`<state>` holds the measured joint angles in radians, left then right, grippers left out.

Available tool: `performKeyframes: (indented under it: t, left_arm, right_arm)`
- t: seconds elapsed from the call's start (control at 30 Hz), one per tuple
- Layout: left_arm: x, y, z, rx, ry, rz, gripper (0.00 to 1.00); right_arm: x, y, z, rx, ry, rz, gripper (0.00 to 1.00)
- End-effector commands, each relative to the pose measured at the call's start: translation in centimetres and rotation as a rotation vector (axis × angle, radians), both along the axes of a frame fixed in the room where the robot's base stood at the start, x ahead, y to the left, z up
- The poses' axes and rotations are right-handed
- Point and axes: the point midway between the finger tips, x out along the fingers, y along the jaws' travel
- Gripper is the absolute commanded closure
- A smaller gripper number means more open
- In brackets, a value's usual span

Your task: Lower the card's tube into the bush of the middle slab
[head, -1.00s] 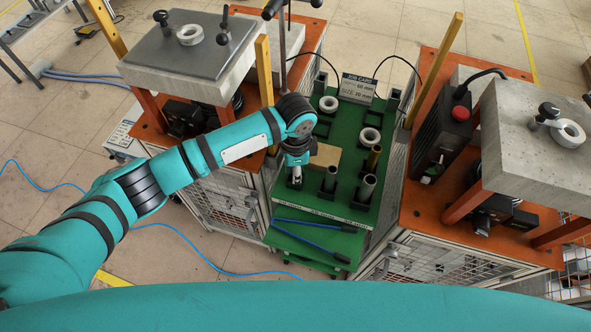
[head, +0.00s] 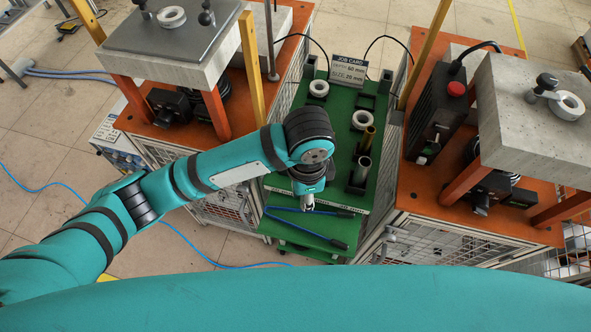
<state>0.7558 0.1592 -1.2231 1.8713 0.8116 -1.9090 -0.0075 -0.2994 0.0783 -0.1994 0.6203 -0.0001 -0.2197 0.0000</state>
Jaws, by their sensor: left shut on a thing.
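My left gripper (head: 307,203) is shut on a small grey thing, likely a tube end, which the gripper mostly hides. It is over the front of the green cart (head: 285,181), above blue-handled tool. A grey tube (head: 361,172) and a brass tube (head: 367,138) stand upright in the cart, right of the gripper. The job card (head: 348,72) at the cart's back reads 60 mm and size 20 mm. A dark-topped slab (head: 130,35) at left bears a white ring (head: 171,17); a grey slab (head: 510,110) at right bears another (head: 567,106). I cannot tell which slab is the middle one. My right gripper is out of view.
White rings (head: 318,88) and (head: 361,120) lie on the cart. A blue-handled tool (head: 310,228) lies at its front. Yellow posts (head: 250,65) and a black box with a red button (head: 455,89) stand on the orange benches beside the cart.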

Motion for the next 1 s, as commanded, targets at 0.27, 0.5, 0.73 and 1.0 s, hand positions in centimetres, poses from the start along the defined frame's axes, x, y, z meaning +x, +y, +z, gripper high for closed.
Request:
performKeyframes:
  t: [0.27, 0.5, 0.73, 1.0]
  left_arm:
    - [-3.0, -0.8, 0.7, 0.0, -0.001, 0.0, 1.0]
    - [-3.2, -0.8, 2.3, 0.001, -0.001, 0.001, 1.0]
    - [-3.2, -0.8, 3.7, 0.0, 0.0, 0.001, 1.0]
    - [-3.2, -0.8, 5.4, 0.001, 0.001, 0.0, 1.0]
  right_arm:
    - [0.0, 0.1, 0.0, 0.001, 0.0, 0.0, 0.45]
    - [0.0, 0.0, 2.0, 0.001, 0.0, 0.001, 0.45]
    - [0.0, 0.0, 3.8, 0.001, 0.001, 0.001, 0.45]
    - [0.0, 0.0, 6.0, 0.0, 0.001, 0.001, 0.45]
